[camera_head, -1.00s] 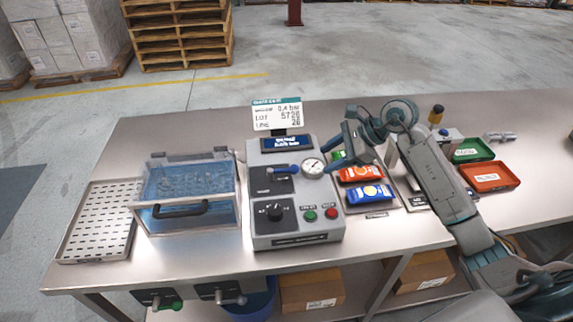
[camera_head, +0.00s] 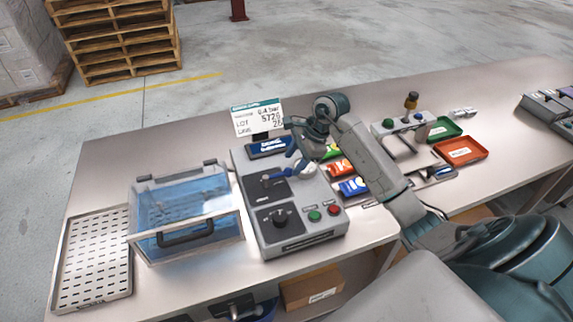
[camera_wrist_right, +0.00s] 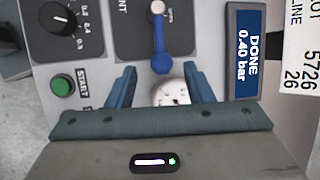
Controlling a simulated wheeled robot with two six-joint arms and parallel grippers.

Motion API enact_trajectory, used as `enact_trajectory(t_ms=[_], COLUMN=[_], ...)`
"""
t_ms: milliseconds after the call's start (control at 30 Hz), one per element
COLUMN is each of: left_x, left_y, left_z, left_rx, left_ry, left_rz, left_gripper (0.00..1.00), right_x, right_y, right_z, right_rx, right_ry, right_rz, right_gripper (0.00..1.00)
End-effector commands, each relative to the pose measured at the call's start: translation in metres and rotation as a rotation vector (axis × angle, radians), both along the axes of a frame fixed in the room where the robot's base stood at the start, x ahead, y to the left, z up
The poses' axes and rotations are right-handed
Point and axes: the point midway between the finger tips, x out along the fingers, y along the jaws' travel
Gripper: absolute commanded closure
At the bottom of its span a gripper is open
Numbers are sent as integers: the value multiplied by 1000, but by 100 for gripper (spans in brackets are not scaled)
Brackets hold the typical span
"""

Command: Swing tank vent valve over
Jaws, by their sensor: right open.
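The vent valve's blue lever (camera_head: 273,178) sits on a dark plate marked VENT on the grey control box (camera_head: 303,238). In the right wrist view the lever (camera_wrist_right: 160,52) points down the picture, toward the gap between my fingers. My right gripper (camera_head: 287,164) is over the box close to the lever. Its blue fingers (camera_wrist_right: 160,76) stand apart with nothing gripped; the lever's end is just beyond the tips. The clear tank (camera_head: 186,212) with blue liquid stands left of the box. My left gripper is out of view.
The box has a black knob (camera_head: 279,218), a green button (camera_head: 315,216) and a red button (camera_head: 334,210). Its screen (camera_wrist_right: 243,50) reads DONE, 0.40 bar. A slotted tray (camera_head: 92,260) lies far left. Green and orange trays (camera_head: 460,151) lie right, beyond my arm.

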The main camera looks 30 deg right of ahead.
Motion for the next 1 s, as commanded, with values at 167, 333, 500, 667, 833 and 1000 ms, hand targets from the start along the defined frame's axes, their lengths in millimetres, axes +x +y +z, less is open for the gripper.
enact_trajectory(t_ms=[167,333,500,667,833,1000], left_x=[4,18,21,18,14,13], left_y=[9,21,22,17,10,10], left_z=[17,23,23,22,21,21], left_rx=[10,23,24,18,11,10], left_ry=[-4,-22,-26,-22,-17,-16], left_rz=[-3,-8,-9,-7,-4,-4], left_gripper=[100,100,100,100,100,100], right_x=[8,12,13,13,13,13], right_y=[11,15,16,16,16,16], right_z=[-24,-39,-44,-44,-43,-43], right_rx=[4,3,0,0,0,0], right_ry=[2,1,0,-1,-1,-1], right_rz=[0,-1,-1,-1,0,0], right_gripper=[53,53,53,53,86,100])
